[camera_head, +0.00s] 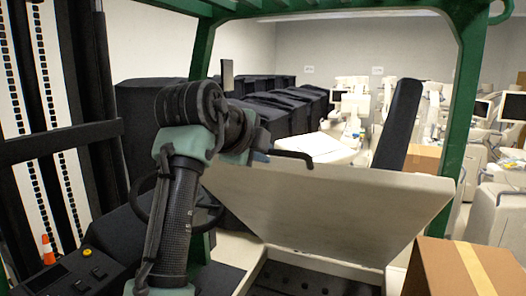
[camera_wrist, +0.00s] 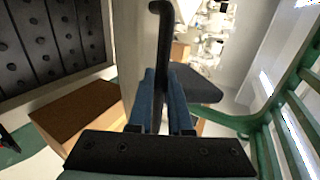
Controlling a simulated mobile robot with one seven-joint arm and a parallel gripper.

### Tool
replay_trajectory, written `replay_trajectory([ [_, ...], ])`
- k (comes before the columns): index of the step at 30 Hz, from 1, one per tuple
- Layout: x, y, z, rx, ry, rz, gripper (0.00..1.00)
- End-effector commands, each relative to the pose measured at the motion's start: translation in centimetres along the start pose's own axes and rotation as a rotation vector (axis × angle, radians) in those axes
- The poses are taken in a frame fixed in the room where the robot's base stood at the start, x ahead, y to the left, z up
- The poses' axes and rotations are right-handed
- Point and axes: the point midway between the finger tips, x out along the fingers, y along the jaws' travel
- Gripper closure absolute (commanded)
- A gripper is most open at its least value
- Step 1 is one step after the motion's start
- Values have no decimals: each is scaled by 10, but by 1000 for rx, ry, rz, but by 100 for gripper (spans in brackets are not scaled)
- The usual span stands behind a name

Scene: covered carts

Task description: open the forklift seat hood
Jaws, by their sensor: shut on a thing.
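The forklift seat hood (camera_head: 335,208) is a large cream panel. It stands tilted up in the head view, with the dark open compartment (camera_head: 300,282) below it. A black bent handle (camera_head: 296,156) sticks out near the hood's raised upper edge. My gripper (camera_head: 262,157) is shut on this handle at that edge. In the wrist view the blue fingers of my gripper (camera_wrist: 162,78) close on the black handle (camera_wrist: 164,35) from both sides. The hood's pale face (camera_wrist: 130,45) lies just left of the fingers there. The dark seat back (camera_head: 400,122) rises behind the hood.
A cardboard box (camera_head: 465,270) stands close at the front right. Green frame posts (camera_head: 463,95) bound the cab. A steering wheel (camera_head: 145,200) and a control panel (camera_head: 85,270) lie at the left beside my arm. Black covered carts (camera_head: 285,110) stand behind.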

Motion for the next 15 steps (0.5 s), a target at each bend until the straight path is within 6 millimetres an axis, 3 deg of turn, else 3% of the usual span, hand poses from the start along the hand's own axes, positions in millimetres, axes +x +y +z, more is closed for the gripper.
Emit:
replay_trajectory([
  [1, 3, 4, 0, -3, 3, 12, 100],
  [2, 3, 4, 0, -3, 3, 12, 79],
  [6, 2, 4, 0, -2, 2, 9, 54],
  [15, 1, 2, 0, -1, 1, 6, 53],
])
